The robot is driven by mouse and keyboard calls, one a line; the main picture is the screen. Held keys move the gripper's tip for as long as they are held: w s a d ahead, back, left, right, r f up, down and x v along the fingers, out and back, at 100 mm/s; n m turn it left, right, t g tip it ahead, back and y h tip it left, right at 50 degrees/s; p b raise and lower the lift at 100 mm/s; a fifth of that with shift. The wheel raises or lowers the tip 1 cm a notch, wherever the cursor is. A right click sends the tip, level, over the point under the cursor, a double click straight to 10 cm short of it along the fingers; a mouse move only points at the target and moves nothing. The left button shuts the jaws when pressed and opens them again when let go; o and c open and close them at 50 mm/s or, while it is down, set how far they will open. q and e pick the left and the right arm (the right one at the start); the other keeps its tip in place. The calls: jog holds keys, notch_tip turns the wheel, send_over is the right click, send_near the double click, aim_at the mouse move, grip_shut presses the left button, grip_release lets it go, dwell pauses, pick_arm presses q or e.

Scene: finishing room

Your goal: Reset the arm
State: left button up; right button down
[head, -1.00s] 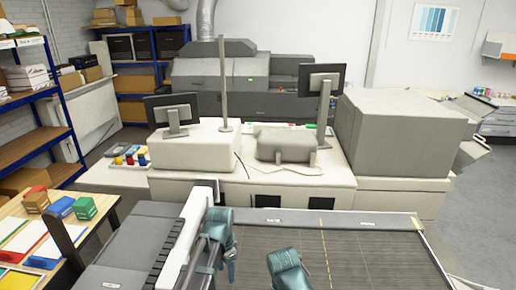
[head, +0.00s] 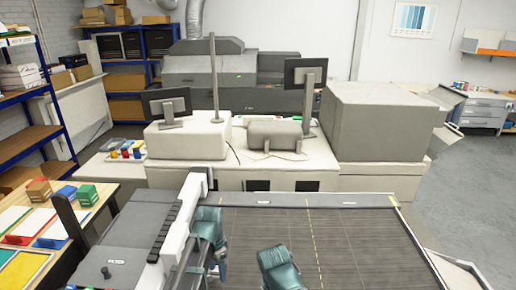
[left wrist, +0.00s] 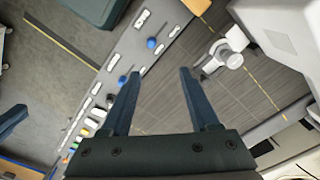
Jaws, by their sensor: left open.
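My left gripper (left wrist: 160,73) shows in the left wrist view with its two dark blue fingers spread apart and nothing between them. Below the fingers is the grey slatted top (left wrist: 170,98) of the machine in front of me, apparently with some height between. In the head view, teal parts of my arms (head: 208,228) stand over the front of this bed (head: 340,240). I cannot make out fingertips there. I see no right gripper fingers in either view.
A white rail (head: 180,232) and a grey side unit (head: 120,240) border the bed on the left. Behind the bed are a beige machine (head: 375,120) and two monitors (head: 165,103). Open floor (head: 470,200) lies right.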

pick_arm(q)
jog(key=s+d+f+n+b, duration=0.2)
jog(key=s+f+b, duration=0.5)
jog(key=f+b, duration=0.4)
jog(key=s+d+f+n+y+b, duration=0.1)
jog(key=s+d+f+n+b, duration=0.2)
jog(key=s+d+f+b, duration=0.2)
jog(key=s+f+b, duration=0.3)
jog(key=f+b, duration=0.2)
jog(key=b, duration=0.1)
jog(key=shift+s+f+n, duration=0.15)
jog(key=shift+f+n, duration=0.15)
jog(key=shift+f, duration=0.05)
pick_arm(e)
notch_tip(320, 180, down, 22)
jog(key=shift+s, duration=0.3)
jog(key=shift+r, duration=0.1)
